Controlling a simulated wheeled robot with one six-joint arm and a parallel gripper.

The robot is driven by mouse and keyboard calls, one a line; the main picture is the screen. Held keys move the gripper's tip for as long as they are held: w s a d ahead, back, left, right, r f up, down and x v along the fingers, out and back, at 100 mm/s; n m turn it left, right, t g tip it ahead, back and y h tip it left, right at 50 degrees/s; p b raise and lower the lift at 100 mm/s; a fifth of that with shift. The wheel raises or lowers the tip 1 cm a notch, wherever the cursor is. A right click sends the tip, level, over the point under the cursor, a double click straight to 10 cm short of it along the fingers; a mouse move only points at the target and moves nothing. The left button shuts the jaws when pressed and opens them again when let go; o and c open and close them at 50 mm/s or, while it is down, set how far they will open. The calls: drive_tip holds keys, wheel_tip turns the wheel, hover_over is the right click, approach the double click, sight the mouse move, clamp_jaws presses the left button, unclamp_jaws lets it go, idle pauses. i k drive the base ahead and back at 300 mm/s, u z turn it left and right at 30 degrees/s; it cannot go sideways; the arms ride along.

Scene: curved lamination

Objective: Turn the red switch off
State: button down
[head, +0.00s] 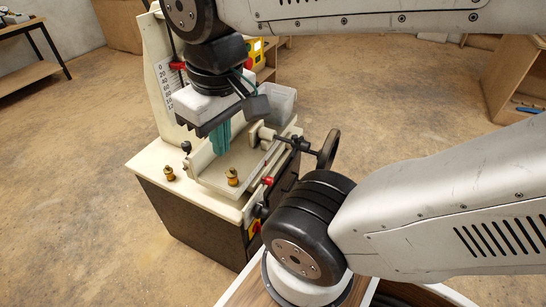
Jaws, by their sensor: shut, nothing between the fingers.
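A machine (160,170) with a cream top and dark cabinet stands in the middle of the head view. A small red knob (267,181) sits at the right edge of its top. Lower on the cabinet's right side is a red and yellow control (254,229), small and partly hidden behind my arm. I cannot tell which of these is the red switch, or its on or off position. My gripper (222,138), with green fingers, is shut and empty. It points down over the machine's tray, left of and above both red parts in the picture.
A black handwheel (328,149) juts out on the machine's right. Two brass knobs (232,176) stand on its top, and a scale column (163,80) rises behind. A clear bin (280,103) is at the back. Open floor (400,90) lies beyond, with tables at the edges.

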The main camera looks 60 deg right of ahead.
sight(257, 227)
drive_tip(key=z, duration=0.75)
drive_tip(key=i, duration=0.45)
drive_tip(key=u, duration=0.05)
drive_tip(key=k, duration=0.65)
drive_tip(key=u, duration=1.5)
drive_tip(key=k, duration=0.85)
drive_tip(key=z, duration=1.65)
